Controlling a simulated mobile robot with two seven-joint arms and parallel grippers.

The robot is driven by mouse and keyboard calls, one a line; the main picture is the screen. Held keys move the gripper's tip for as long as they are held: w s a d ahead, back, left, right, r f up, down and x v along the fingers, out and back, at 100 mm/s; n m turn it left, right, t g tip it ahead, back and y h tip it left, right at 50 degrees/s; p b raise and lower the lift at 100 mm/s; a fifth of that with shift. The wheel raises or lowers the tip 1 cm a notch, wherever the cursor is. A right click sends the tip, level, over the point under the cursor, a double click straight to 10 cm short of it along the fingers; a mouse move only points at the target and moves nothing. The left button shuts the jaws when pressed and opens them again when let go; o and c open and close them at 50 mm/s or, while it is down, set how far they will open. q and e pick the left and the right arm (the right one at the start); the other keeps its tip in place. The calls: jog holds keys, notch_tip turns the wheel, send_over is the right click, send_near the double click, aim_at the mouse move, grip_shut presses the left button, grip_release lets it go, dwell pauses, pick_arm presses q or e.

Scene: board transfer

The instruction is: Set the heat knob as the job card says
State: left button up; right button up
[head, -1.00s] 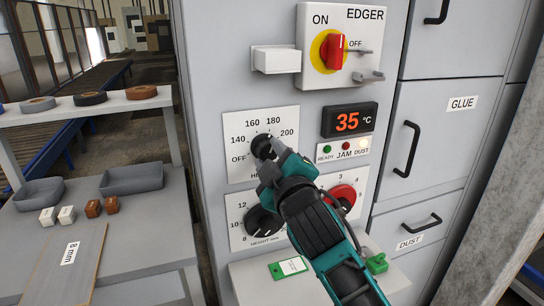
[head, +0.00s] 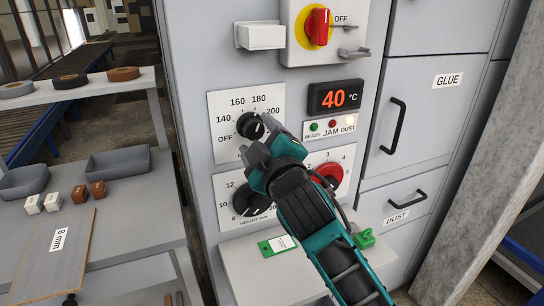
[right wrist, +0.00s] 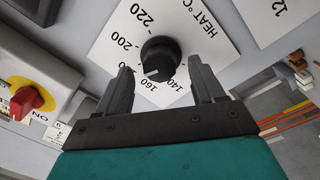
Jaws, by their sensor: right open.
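The black heat knob (head: 250,125) sits on a white dial plate (head: 222,108) on the grey machine front. In the right wrist view the knob (right wrist: 160,58) has a white mark pointing close to 160. My right gripper (head: 258,140) is just in front of the knob. In the right wrist view its two fingers (right wrist: 163,85) are apart, one on each side of the knob, with gaps between. A green-edged card (head: 278,245) lies on the shelf below; its print is too small to read. My left gripper is not in view.
The height knob (head: 252,200) and a red knob (head: 328,175) are close below my right gripper. The red EDGER switch (head: 317,25) is above. A side table (head: 130,225) with trays is at left.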

jog(key=v, duration=1.2)
jog(key=shift+f, duration=0.1)
jog(key=s+d+f+m+g+h, duration=0.1)
jog(key=d+f+m+g, duration=0.15)
jog(key=f, duration=0.65)
jog(key=s+d+f+m+g+h, duration=0.1)
jog(key=d+f+m, duration=0.2)
jog(key=f, duration=0.7)
jog(key=s+d+f+m+g, duration=0.1)
jog(key=s+d+f+m, duration=0.1)
jog(key=s+d+f, duration=0.1)
jog(key=s+d+f+m+g+h, duration=0.1)
jog(key=s+d+f+m, duration=0.1)
jog(key=s+f, duration=0.3)
jog(key=s+d+f+m+g, duration=0.1)
jog(key=s+d+f+m, duration=0.1)
jog(key=f, duration=0.7)
jog(key=shift+s+d+h, duration=0.3)
jog(key=shift+s+d, duration=0.5)
jog(key=shift+s, duration=0.1)
